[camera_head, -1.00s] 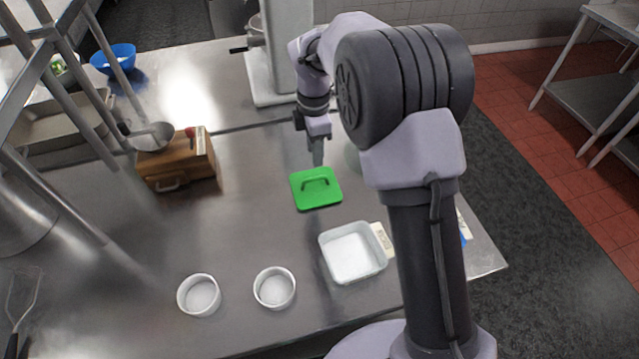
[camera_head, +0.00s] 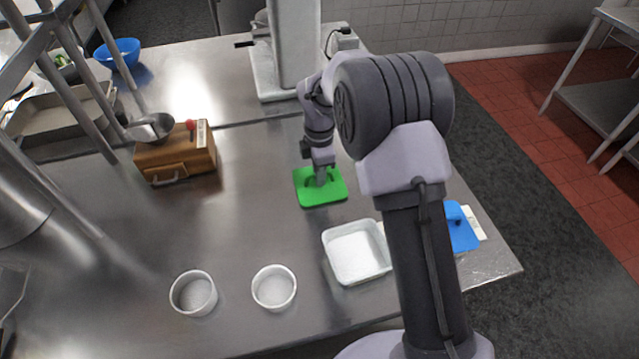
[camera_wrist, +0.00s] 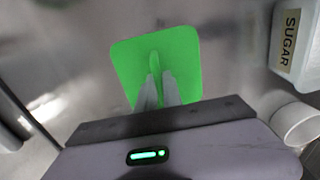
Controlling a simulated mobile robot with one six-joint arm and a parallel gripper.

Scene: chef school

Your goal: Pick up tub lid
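The tub lid is a green square lid (camera_head: 335,192) with a raised handle, lying flat on the steel table in the head view. It also fills the middle of the wrist view (camera_wrist: 188,55), where its handle (camera_wrist: 154,62) points up the picture. My gripper (camera_head: 320,181) is down at the lid's handle. In the wrist view its two fingers (camera_wrist: 159,84) are close together, one on each side of the handle, with green showing between them. Whether they press on the handle is not clear. The near end of the handle is partly hidden by the fingers.
A white square tub (camera_head: 357,256) stands in front of the lid; its SUGAR label (camera_wrist: 290,38) shows in the wrist view. Two white ramekins (camera_head: 274,288) (camera_head: 194,293) stand nearer. A blue lid (camera_head: 461,232) lies right. A wooden box (camera_head: 177,158) stands left. Table left of the lid is clear.

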